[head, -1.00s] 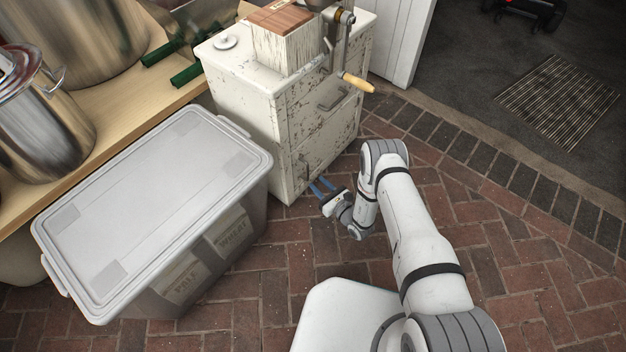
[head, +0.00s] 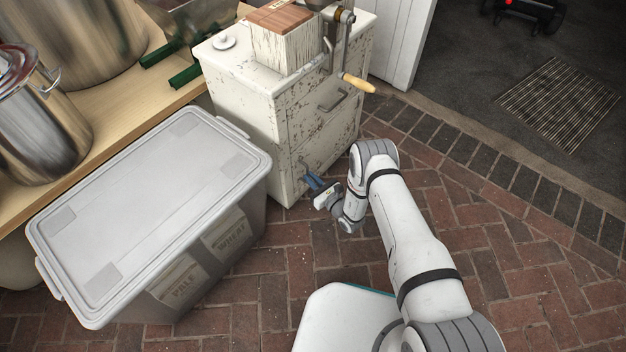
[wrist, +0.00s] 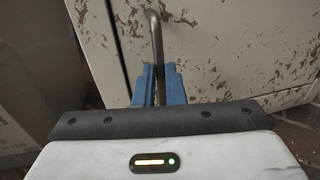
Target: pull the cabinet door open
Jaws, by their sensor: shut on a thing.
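The cabinet (head: 245,95) is a worn white box with chipped paint, standing behind my gripper in the head view. Its door (wrist: 215,50) fills much of the wrist view and looks shut or nearly so; I cannot tell which. A grey metal bar handle (wrist: 155,38) stands upright on the door, near its left edge. My gripper (head: 312,182) is at the lower front of the cabinet. Its blue fingers (wrist: 160,84) are shut on the handle, one on each side of the bar. The lower end of the handle is hidden between the fingers.
A grey lidded bin (head: 150,205) stands close to the cabinet's left. A grain mill with a wooden-handled crank (head: 357,83) overhangs the cabinet front. A drawer pull (head: 333,101) sits above the door. The brick floor (head: 500,260) to the right is clear.

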